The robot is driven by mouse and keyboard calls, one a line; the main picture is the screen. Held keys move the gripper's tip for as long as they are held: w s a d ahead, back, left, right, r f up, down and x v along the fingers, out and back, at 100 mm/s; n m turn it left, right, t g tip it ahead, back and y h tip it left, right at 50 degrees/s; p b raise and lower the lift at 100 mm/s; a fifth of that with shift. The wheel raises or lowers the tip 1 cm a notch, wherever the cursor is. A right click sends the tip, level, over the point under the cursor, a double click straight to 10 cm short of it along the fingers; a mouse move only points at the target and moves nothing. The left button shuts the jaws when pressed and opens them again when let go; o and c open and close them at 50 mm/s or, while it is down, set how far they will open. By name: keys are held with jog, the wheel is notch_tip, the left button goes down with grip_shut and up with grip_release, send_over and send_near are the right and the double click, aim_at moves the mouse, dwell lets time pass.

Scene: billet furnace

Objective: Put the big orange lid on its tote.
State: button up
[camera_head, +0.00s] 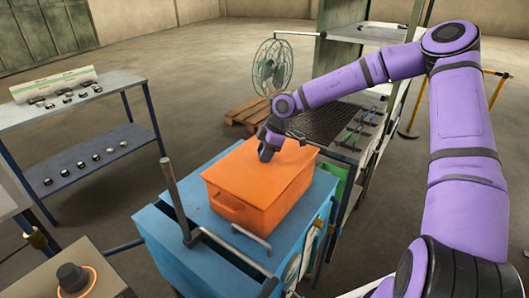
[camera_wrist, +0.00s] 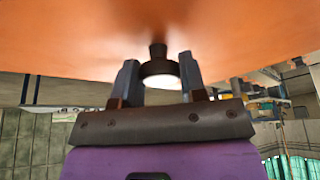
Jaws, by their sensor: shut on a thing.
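The orange tote (camera_head: 232,207) stands on a blue cart. The big orange lid (camera_head: 283,172) lies level over its top, lined up with the tote's edges as far as I can see. I cannot tell whether a thin gap is left between lid and rim. My gripper (camera_head: 267,155) is at the lid's top, near its far side. In the wrist view, my gripper (camera_wrist: 160,80) is shut on the lid's dark knob (camera_wrist: 158,52), with one finger on each side, and the orange lid (camera_wrist: 70,40) fills the upper part. The far side of the tote is hidden.
The blue cart (camera_head: 180,262) has a raised dark lever (camera_head: 175,197) and a metal handle close to the tote. A blue table (camera_head: 75,150) with small parts stands left. A fan (camera_head: 272,66), a wooden pallet (camera_head: 247,113) and a rack with tools stand behind.

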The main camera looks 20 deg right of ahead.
jog(key=shift+f, duration=0.3)
jog(key=o, duration=1.1)
jog(key=shift+o, duration=0.2)
jog(key=v, duration=1)
jog(key=shift+r, duration=0.35)
jog(key=shift+d, duration=0.1)
